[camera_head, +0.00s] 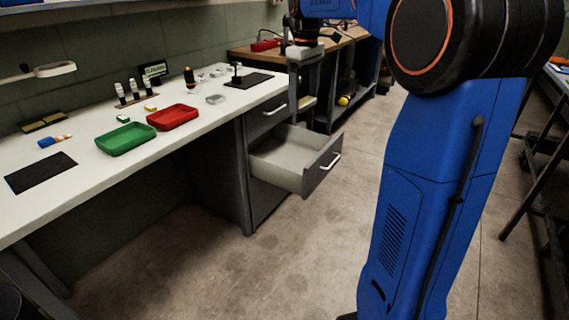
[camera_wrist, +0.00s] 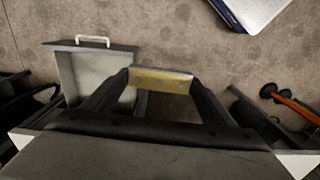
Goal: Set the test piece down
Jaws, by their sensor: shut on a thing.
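The test piece appears to be the brass-coloured flat strip with small holes (camera_wrist: 160,80) in the wrist view. My gripper (camera_wrist: 163,84) has its two dark fingers on the strip's two ends and holds it in the air, with floor behind it. In the head view my gripper (camera_head: 308,97) hangs by the right end of the white workbench, beyond the open drawer. A small pale yellowish patch (camera_head: 308,103) at the fingers there seems to be the same strip. The strip touches no surface that I can see.
The workbench (camera_head: 75,208) carries a green tray (camera_head: 126,148), a red tray (camera_head: 173,126), a black mat (camera_head: 41,173) at left and another dark mat (camera_head: 249,80) at right. The drawer (camera_head: 320,176) stands open and looks empty; it also shows in the wrist view (camera_wrist: 97,80).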

